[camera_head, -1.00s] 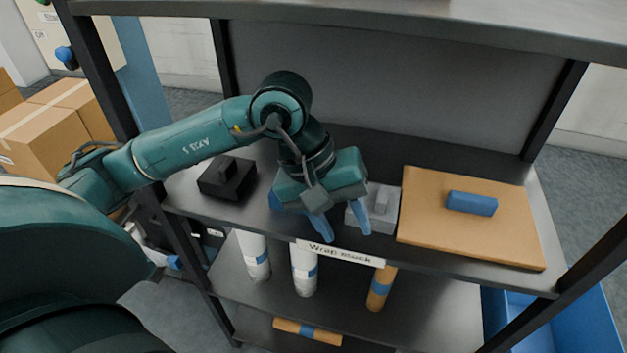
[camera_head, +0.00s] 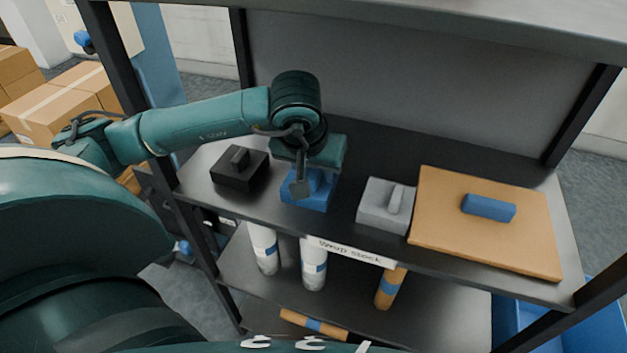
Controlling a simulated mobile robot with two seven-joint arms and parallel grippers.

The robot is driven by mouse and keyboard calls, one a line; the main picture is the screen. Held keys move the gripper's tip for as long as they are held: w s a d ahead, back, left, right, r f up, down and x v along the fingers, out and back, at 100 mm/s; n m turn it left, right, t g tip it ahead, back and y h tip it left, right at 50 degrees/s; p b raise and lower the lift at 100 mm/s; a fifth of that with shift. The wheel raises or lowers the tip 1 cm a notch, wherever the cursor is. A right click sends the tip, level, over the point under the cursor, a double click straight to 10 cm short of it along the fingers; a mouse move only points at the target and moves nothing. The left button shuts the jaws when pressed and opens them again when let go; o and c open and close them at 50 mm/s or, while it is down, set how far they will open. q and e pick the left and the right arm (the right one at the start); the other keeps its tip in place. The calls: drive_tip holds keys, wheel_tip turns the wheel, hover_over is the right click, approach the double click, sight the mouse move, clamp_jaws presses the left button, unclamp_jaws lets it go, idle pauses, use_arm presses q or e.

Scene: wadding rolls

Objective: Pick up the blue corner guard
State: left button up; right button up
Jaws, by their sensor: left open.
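The blue corner guard (camera_head: 308,201), a block with a raised grip on top, sits on the shelf between a black guard (camera_head: 236,176) and a grey guard (camera_head: 383,213) of like shape. My left gripper (camera_head: 312,183) is directly over the blue guard, pointing down, with its open fingers low at the raised grip. The gripper body hides the back of the guard. My right gripper is not in view.
A tan board (camera_head: 440,232) with a blue bar (camera_head: 488,207) on it lies at the right of the shelf. Wrapped rolls (camera_head: 314,262) stand on the lower shelf. The upper shelf edge (camera_head: 450,22) and dark posts frame the space.

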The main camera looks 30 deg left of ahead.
use_arm(q)
clamp_jaws()
idle(0.4)
drive_tip(key=shift+r, duration=0.15)
